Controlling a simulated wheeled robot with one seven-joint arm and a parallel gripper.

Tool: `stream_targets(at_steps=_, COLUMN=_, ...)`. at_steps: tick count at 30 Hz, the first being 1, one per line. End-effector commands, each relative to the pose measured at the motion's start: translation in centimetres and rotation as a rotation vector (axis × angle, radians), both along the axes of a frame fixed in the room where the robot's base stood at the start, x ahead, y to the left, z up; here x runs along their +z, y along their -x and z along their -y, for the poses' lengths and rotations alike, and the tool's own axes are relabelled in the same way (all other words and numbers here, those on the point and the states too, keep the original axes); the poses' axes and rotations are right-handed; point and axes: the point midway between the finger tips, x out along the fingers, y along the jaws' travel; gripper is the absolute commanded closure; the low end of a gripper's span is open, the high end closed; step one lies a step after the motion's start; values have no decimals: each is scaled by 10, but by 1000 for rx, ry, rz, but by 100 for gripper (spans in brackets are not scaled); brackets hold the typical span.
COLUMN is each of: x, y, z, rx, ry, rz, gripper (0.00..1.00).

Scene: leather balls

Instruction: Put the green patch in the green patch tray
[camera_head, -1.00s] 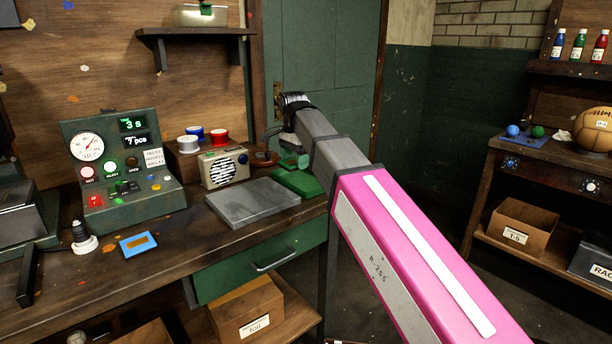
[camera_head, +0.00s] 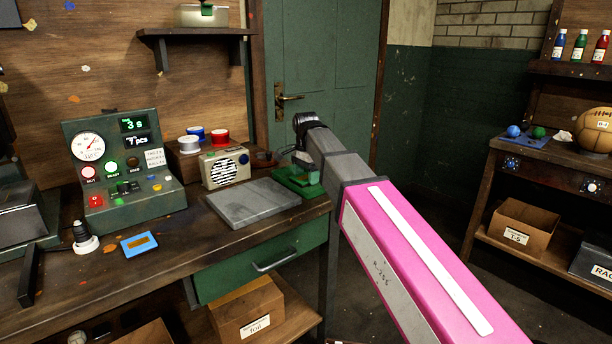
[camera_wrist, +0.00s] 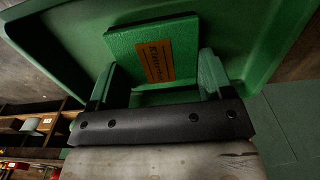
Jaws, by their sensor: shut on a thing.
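The green patch (camera_wrist: 133,42), a flat piece with an orange-brown lettered label, is between my gripper's two green fingers in the wrist view. My gripper (camera_wrist: 158,72) is shut on it. The green patch tray (camera_wrist: 250,25), with a raised rim, spreads behind and around the patch. In the head view the tray (camera_head: 284,181) lies at the right end of the workbench, and my gripper (camera_head: 308,171) is low over it. My arm partly covers this spot. I cannot tell whether the patch touches the tray floor.
A grey slab (camera_head: 252,204) lies just left of the tray. A radio (camera_head: 225,168) and several spools stand behind it. A blue piece with a brown label (camera_head: 139,244) and a control box (camera_head: 122,170) are farther left. A green door (camera_head: 325,70) is behind.

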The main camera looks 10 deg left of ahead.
Motion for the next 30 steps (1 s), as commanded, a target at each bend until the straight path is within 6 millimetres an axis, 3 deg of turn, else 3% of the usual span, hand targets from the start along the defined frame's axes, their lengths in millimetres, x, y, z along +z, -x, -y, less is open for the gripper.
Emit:
stream_targets(at_steps=4, x=-3, y=0, z=0, rx=0, ry=0, rz=0, gripper=54)
stream_targets(at_steps=5, x=-3, y=0, z=0, rx=0, ry=0, rz=0, gripper=20)
stream_targets(at_steps=6, x=-3, y=0, z=0, rx=0, ry=0, rz=0, gripper=7)
stream_targets(at_steps=7, x=-2, y=0, z=0, rx=0, ry=0, rz=0, gripper=1)
stream_targets(at_steps=20, x=6, y=-1, z=0, rx=0, ry=0, rz=0, gripper=1)
stream_targets(at_steps=30, x=63, y=-1, z=-1, rx=0, ry=-1, rz=2, gripper=1)
